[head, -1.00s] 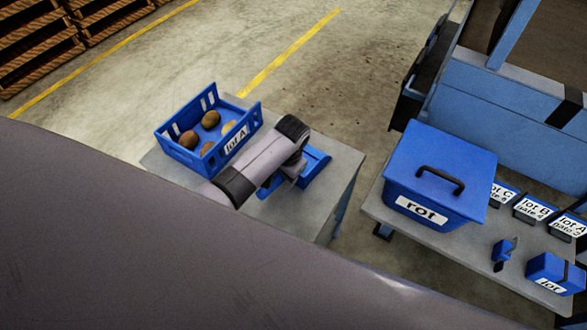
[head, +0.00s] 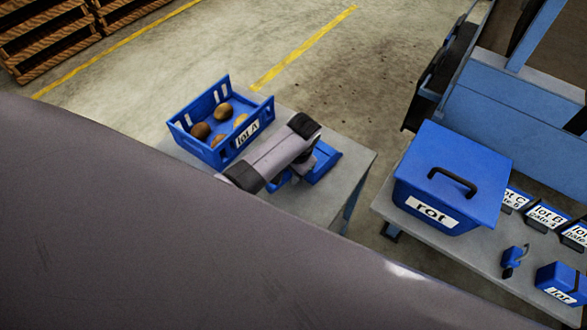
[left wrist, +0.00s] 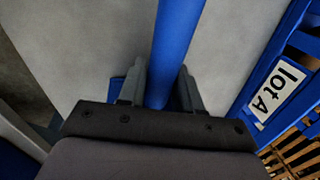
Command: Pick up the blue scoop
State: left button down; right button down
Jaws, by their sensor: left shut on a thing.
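The blue scoop (head: 324,169) is on or just above the grey table, right of the lot A crate; my arm partly covers it in the head view. In the left wrist view its long blue handle (left wrist: 178,40) runs down between the two fingers of my left gripper (left wrist: 160,82). The fingers are shut on the handle. In the head view the left wrist hangs over the scoop and the fingertips are mostly hidden. I cannot tell whether the scoop is clear of the table. My right gripper is in neither view.
The blue lot A crate (head: 203,143) with several potatoes stands close left of the scoop on the grey table (head: 352,163). A lidded blue rot bin (head: 453,165) stands on another table to the right, with labelled gate holders and a small blue box (head: 562,282). A floor gap separates the tables.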

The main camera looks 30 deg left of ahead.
pick_arm(q)
notch_tip(320, 180, up, 20)
jog(key=p, duration=0.3)
jog(key=shift+f, duration=0.15)
